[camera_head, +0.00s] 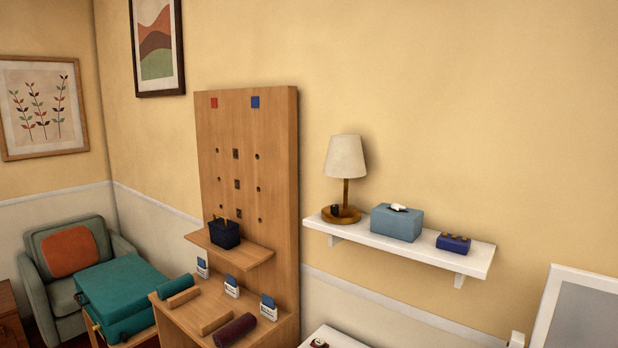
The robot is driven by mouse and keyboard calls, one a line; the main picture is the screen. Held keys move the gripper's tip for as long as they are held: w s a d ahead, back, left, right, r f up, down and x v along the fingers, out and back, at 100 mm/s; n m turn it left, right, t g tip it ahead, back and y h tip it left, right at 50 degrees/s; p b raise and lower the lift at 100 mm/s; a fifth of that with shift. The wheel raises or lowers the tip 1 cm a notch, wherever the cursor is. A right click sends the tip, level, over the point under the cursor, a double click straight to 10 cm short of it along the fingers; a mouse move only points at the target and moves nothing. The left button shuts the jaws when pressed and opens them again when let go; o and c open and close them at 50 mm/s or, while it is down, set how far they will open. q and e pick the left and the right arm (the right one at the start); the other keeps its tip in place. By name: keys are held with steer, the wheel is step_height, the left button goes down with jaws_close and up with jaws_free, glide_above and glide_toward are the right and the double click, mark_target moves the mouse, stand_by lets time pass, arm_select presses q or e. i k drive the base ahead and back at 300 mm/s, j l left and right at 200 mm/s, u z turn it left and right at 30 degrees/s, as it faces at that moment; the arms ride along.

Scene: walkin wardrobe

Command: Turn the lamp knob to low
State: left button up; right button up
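A table lamp (345,160) with a cream shade, a thin stem and a round wooden base (346,215) stands upright at the left end of a white wall shelf (465,259). A small dark knob (335,209) shows at the front left of the lamp base. Its setting is too small to read. Neither of my grippers shows in this view.
A blue tissue box (397,224) and a small dark blue box (453,243) sit right of the lamp. A tall wooden panel unit (270,150) stands left of the shelf, with a dark basket (225,235) on its ledge. The wall above the shelf is clear.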

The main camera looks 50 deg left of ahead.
mark_target(334, 207)
steer(key=u, duration=1.4)
